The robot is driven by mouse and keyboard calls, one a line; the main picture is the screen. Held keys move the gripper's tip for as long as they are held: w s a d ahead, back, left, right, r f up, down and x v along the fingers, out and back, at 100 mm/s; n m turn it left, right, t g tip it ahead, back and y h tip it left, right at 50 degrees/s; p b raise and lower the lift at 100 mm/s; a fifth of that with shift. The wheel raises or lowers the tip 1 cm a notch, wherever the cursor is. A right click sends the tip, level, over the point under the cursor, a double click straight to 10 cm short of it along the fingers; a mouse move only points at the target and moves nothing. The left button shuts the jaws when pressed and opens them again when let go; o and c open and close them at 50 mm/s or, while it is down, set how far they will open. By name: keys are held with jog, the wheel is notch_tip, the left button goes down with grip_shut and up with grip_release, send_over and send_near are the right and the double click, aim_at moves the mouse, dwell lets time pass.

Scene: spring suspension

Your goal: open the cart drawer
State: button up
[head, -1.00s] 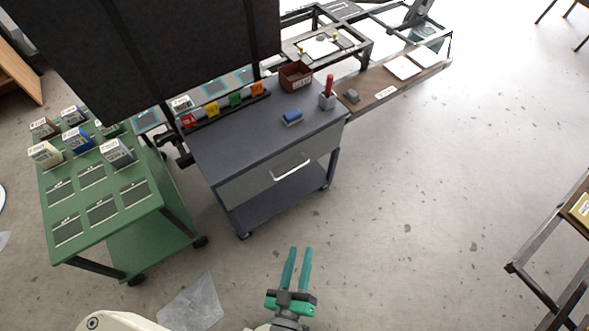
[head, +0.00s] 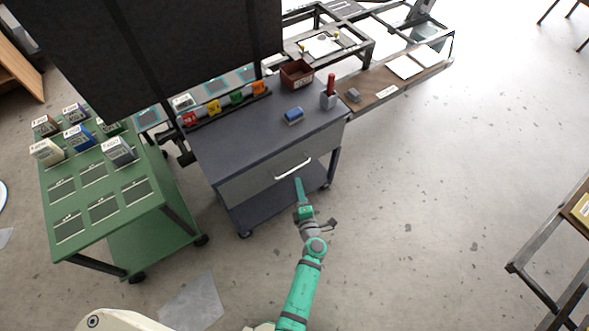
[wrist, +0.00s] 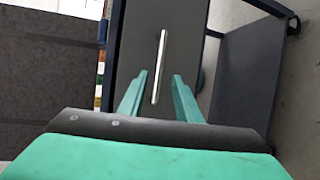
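The dark grey cart (head: 255,140) has a lighter grey drawer (head: 245,187) in its front, and the drawer is closed. A white bar handle (head: 292,168) runs across the drawer front. In the wrist view the handle (wrist: 160,66) appears upright between the fingers' lines, on the drawer front (wrist: 140,55). My gripper (head: 298,182) is just in front of and below the handle. In the wrist view my gripper (wrist: 160,82) is open, with two green fingers apart and nothing seen held. Whether the fingertips reach around the handle is unclear.
On the cart top are a blue block (head: 294,115), a red-handled tool in a holder (head: 329,93), a brown bin (head: 297,74) and a row of coloured blocks. A green cart (head: 105,200) stands left.

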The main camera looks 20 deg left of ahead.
aim_at(295, 168)
jog(key=x, duration=1)
jog(key=shift+w+a, duration=0.15)
grip_shut()
